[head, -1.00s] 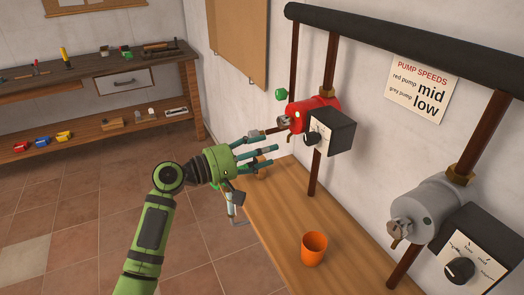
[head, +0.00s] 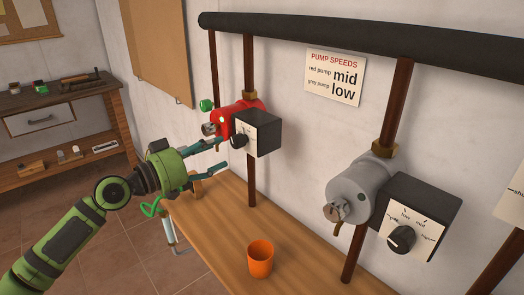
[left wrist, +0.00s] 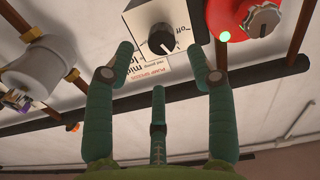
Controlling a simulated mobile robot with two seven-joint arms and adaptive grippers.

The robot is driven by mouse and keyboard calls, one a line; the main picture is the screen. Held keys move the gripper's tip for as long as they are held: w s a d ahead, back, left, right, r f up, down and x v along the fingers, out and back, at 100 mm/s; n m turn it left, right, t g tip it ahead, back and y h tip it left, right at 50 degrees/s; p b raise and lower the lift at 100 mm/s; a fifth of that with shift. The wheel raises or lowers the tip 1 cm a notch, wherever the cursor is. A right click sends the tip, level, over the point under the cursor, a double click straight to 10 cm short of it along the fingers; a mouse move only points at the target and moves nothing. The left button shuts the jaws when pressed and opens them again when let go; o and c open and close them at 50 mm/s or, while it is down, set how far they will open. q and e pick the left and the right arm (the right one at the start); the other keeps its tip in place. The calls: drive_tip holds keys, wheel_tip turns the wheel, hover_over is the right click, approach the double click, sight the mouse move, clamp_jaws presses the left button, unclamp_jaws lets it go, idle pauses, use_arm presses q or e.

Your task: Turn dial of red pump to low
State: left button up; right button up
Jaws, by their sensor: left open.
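The red pump (head: 236,118) is on a vertical pipe by the wall, with a green light lit on it in the left wrist view (left wrist: 243,14). Its dark box with a white face (head: 258,134) carries a black dial (head: 239,140). In the left wrist view the dial (left wrist: 160,38) shows between my finger ends; its pointer's setting is not readable. My left gripper (head: 219,157) is open, its fingers spread just in front of the dial, apparently not touching it. In the left wrist view the gripper (left wrist: 163,70) holds nothing. My right gripper is not in view.
A sign (head: 335,77) reads red pump mid, grey pump low. The grey pump (head: 355,190) with its own dial (head: 401,238) is at right. An orange cup (head: 260,259) stands on the wooden bench (head: 215,220) below. A workbench (head: 65,100) is at far left.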

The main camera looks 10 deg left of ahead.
sight(233, 143)
use_arm(q)
drive_tip(key=shift+w+d+r+p, duration=0.2)
drive_tip(key=shift+w+p, duration=0.05)
drive_tip(key=shift+p, duration=0.05)
drive_tip(key=p+x, duration=0.3)
drive_tip(key=x, duration=0.2)
drive_tip(key=shift+w+d, duration=0.15)
drive_tip(key=shift+w, duration=0.15)
drive_tip(key=shift+w+d+f, duration=0.1)
drive_tip(key=shift+w+d, duration=0.05)
drive_tip(key=shift+w, duration=0.05)
clamp_jaws()
